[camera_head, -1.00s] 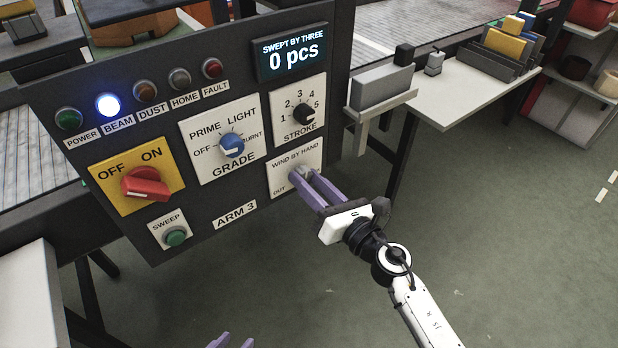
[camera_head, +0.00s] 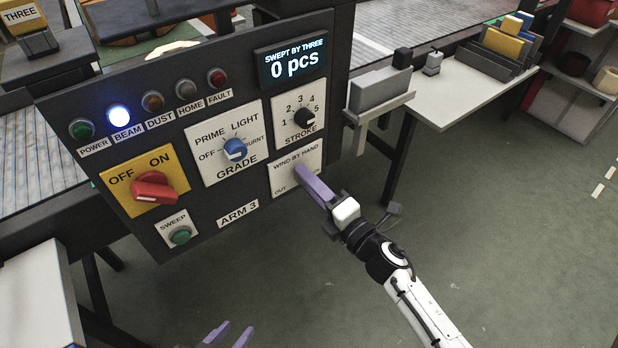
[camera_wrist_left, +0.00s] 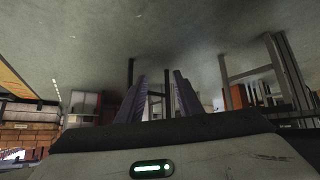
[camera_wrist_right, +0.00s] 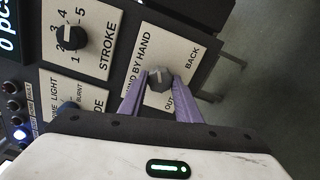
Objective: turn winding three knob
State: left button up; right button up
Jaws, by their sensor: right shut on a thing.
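The winding knob is a small grey knob on the white WIND BY HAND plate (camera_head: 285,178) of the dark control panel. In the head view my fingers cover it; it shows in the right wrist view (camera_wrist_right: 159,79). My right gripper (camera_head: 304,174) is shut on the knob, a purple finger on each side of it, also in the right wrist view (camera_wrist_right: 160,92). The wrist is rolled, so the fingers overlap in the head view. My left gripper (camera_head: 229,336) is at the bottom edge of the head view, open and empty, its two fingers apart in the left wrist view (camera_wrist_left: 161,95).
The STROKE dial (camera_head: 304,117) sits just above the winding plate, the blue GRADE knob (camera_head: 235,149) to its left. A red OFF/ON switch (camera_head: 154,188) and green SWEEP button (camera_head: 180,235) are further left. The display (camera_head: 292,64) reads 0 pcs. A grey ledge (camera_head: 381,103) stands right of the panel.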

jog(key=m+p, duration=0.1)
jog(key=m, duration=0.4)
jog(key=shift+m, duration=0.3)
dwell(0.4)
jog(key=o, duration=1.1)
jog(key=shift+c, duration=0.2)
jog(key=p+v, duration=0.1)
jog(key=v, duration=0.9)
jog(key=shift+s, duration=0.15)
jog(key=shift+d, duration=0.15)
